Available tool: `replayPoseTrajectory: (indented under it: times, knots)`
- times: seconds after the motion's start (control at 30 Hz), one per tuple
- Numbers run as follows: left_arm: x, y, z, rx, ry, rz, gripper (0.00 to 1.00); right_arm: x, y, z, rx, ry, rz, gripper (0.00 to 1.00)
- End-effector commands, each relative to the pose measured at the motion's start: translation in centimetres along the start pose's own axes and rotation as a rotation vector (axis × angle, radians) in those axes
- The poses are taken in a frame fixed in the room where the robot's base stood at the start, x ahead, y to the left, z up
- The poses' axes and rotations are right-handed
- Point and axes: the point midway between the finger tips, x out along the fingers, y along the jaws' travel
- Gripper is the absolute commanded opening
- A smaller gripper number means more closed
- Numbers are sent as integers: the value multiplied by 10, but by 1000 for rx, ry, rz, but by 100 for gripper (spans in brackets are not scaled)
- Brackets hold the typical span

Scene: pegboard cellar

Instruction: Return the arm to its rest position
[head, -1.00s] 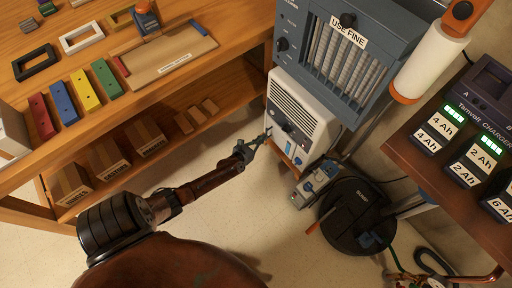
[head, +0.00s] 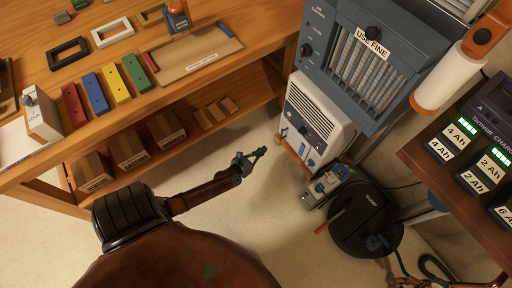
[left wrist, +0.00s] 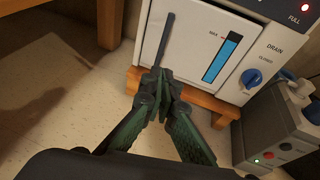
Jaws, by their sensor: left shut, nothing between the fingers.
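My left gripper (head: 251,160) is at the end of my brown arm, over open floor between the workbench and the white dehumidifier-like unit (head: 315,124). Its fingers are together with nothing between them. In the left wrist view the gripper (left wrist: 163,92) points toward the white unit's front (left wrist: 200,45), which shows a blue level strip and a blue drain knob. Whether the fingertips touch the unit is hard to tell there; in the head view they are apart from it. My right gripper does not show in either view.
The wooden workbench (head: 120,108) at left holds colored blocks and frames, with cardboard boxes (head: 128,148) on its lower shelf. A blue-grey filter cabinet (head: 350,60) stands above the white unit. A round black base (head: 366,218) and a charger table (head: 455,190) are at right.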

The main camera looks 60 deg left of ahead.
Motion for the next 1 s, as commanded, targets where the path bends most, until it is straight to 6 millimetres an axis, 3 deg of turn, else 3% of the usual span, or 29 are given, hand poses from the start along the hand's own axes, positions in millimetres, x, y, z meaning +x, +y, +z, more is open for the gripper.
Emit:
replayPoseTrajectory:
  times: [0.2,0.57,0.67,0.77,0.9,1.0]
  knots:
    - [-20,-1,0,-1,0,-1,0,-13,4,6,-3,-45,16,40]
    - [-27,-10,-4,41,9,-24,0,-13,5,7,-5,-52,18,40]
    - [-44,-36,-13,198,35,-103,0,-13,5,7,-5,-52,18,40]
    - [-77,-77,-26,487,57,-242,0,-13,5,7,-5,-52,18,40]
    - [-141,-136,-47,985,42,-482,0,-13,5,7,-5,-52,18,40]
    - [-190,-166,-58,1338,-5,-647,0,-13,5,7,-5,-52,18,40]
